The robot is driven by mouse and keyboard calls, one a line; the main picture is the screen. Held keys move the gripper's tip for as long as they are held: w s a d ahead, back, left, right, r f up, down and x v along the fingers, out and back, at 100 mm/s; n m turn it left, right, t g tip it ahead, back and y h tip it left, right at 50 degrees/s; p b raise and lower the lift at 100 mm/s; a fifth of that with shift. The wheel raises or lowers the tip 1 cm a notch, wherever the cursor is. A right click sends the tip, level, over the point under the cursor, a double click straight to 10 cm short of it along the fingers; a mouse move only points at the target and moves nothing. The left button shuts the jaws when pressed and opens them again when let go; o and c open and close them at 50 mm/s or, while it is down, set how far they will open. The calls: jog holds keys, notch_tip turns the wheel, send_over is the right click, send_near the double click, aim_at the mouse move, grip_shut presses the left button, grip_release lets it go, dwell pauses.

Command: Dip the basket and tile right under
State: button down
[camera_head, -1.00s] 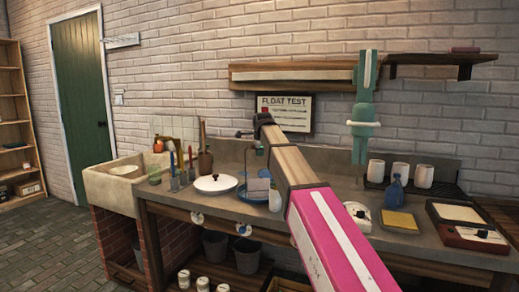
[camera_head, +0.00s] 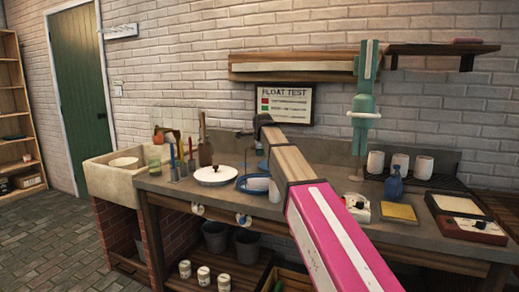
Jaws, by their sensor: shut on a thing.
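The blue round tub (camera_head: 241,186) stands on the counter, left of my arm. A pale tile (camera_head: 258,182) shows in its right part, in the basket. The basket's mesh is too small to make out; a thin dark handle (camera_head: 245,158) rises above it. My gripper (camera_head: 243,133), small and dark at the end of my arm, is above the tub and shut on the basket's handle. Its fingertips are hard to see. How deep the tile sits in the tub cannot be told, and my arm hides part of the right side.
The sink (camera_head: 110,177) is further left. Right of my arm are a blue bottle (camera_head: 393,185), a yellow sponge (camera_head: 399,212) and white cups (camera_head: 399,163). The FLOAT TEST sign (camera_head: 285,104) hangs behind my arm.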

jog(key=shift+f, duration=3.8)
dwell(0.8)
jog(key=shift+r, duration=0.15)
jog(key=shift+r, duration=7.65)
